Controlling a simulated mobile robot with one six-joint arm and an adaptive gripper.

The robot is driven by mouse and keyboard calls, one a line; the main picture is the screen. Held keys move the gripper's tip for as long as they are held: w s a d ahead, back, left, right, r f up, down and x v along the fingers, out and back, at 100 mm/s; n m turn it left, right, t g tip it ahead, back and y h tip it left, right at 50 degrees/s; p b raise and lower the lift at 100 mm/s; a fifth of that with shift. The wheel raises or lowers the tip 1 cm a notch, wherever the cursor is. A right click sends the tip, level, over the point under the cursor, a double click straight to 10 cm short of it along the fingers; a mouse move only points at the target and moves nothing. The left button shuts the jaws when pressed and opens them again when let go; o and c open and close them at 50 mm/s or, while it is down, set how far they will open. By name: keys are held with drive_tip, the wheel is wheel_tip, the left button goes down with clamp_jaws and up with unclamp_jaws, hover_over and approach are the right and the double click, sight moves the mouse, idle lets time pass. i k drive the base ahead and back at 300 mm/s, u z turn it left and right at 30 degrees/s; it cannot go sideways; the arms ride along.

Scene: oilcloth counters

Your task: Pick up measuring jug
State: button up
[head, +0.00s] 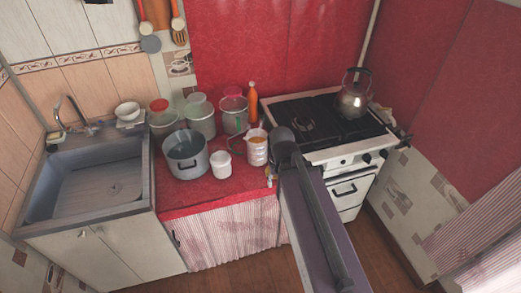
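A white cylindrical vessel with faint reddish markings and something orange at its top (257,152) stands on the red counter, just left of my arm's end. It may be the measuring jug, but its markings are too small to read. A plain white vessel (221,165) stands to its left, nearer the counter's front; I cannot tell whether that one is the jug. My arm reaches up from the bottom right to the counter's right end, by the stove.
On the red counter (190,204) stand a large grey pot (187,164), several pale containers behind it and an orange bottle (252,104). A stove (320,145) with a kettle (353,98) is right; a sink (95,190) is left. The counter's front strip is clear.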

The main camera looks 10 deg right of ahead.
sight(256, 151)
drive_tip(key=u, duration=1.55)
drive_tip(key=i, duration=0.4)
drive_tip(key=z, duration=1.4)
